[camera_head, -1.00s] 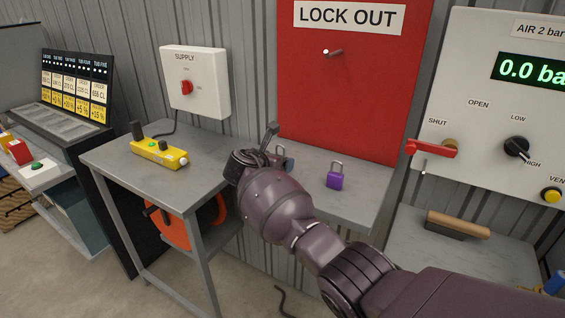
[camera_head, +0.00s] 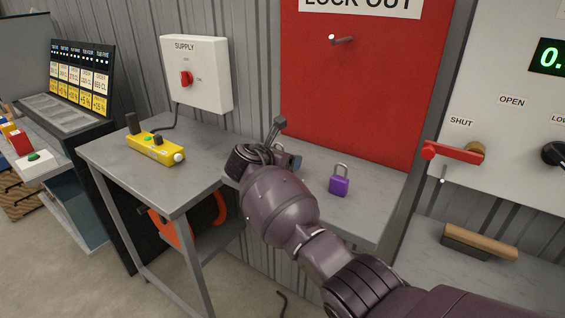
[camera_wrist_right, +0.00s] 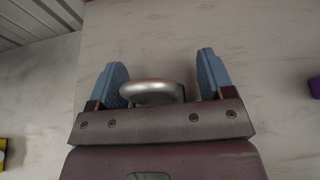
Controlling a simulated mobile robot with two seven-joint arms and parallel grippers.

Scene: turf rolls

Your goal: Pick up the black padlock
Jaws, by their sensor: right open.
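A silver shackle (camera_wrist_right: 140,86) shows between the two blue fingers of my right gripper (camera_wrist_right: 162,68) in the right wrist view. The lock body under it is hidden by the gripper housing, so I cannot see its colour. The fingers stand apart on either side of the shackle. In the head view my right gripper (camera_head: 290,161) is low over the left part of the grey bench, and no black padlock shows clearly there. A purple padlock (camera_head: 339,187) stands upright to its right; its edge shows in the right wrist view (camera_wrist_right: 314,88). My left gripper is not in view.
A red lock-out board (camera_head: 355,95) with a peg (camera_head: 341,40) rises behind the bench. A yellow control box (camera_head: 155,150) lies on the bench (camera_head: 115,160) to the left, below a white supply box (camera_head: 197,75). A brush (camera_head: 480,243) lies at the right.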

